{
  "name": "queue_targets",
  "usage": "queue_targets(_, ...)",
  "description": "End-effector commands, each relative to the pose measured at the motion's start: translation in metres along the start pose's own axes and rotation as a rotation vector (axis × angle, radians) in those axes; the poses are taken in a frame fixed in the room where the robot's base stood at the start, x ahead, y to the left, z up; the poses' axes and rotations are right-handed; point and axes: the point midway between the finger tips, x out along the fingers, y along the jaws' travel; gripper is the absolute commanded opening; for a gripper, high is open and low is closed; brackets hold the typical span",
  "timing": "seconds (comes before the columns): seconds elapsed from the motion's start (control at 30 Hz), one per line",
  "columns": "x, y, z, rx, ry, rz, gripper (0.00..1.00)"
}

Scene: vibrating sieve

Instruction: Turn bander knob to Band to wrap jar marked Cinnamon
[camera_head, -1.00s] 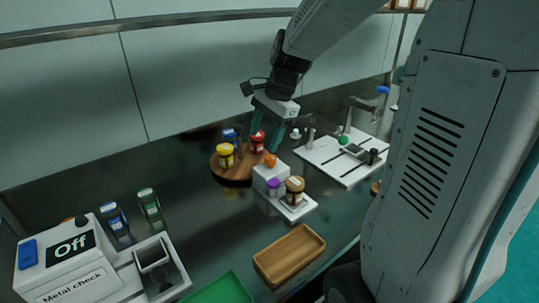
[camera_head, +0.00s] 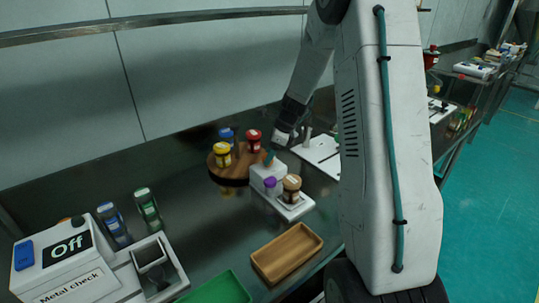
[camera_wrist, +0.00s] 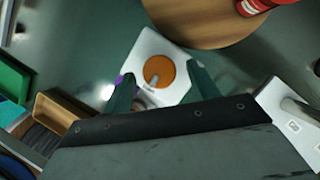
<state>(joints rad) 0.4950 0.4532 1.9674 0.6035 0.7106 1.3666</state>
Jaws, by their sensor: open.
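The bander is a white box (camera_head: 268,178) with a low white plate in front. A jar with a brown lid (camera_head: 292,186) stands upright on the plate; I cannot read its label. A purple part (camera_head: 270,184) sits beside the jar. In the wrist view, the round orange knob (camera_wrist: 159,71) with a pale pointer is on the white top of the bander. My gripper (camera_wrist: 160,76) is open, with one teal finger on either side of the knob; contact cannot be told. In the head view my gripper (camera_head: 270,158) is at the box top and hides the knob.
A round wooden stand (camera_head: 229,172) with red, yellow and blue-lidded jars is close behind-left. A wooden tray (camera_head: 287,253) and green tray (camera_head: 222,290) lie in front. A metal check machine (camera_head: 62,255) showing "Off" is at left. A white board (camera_head: 318,152) lies right.

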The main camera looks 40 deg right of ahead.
Motion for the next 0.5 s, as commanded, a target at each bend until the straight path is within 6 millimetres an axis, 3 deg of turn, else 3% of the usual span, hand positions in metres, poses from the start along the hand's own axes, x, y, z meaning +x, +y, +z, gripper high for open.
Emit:
queue_targets(0.37,0.0098,0.0002,0.0001,0.000,0.000,0.000,0.59)
queue_targets(0.5,0.0096,0.0002,0.0001,-0.001,0.000,0.000,0.26)
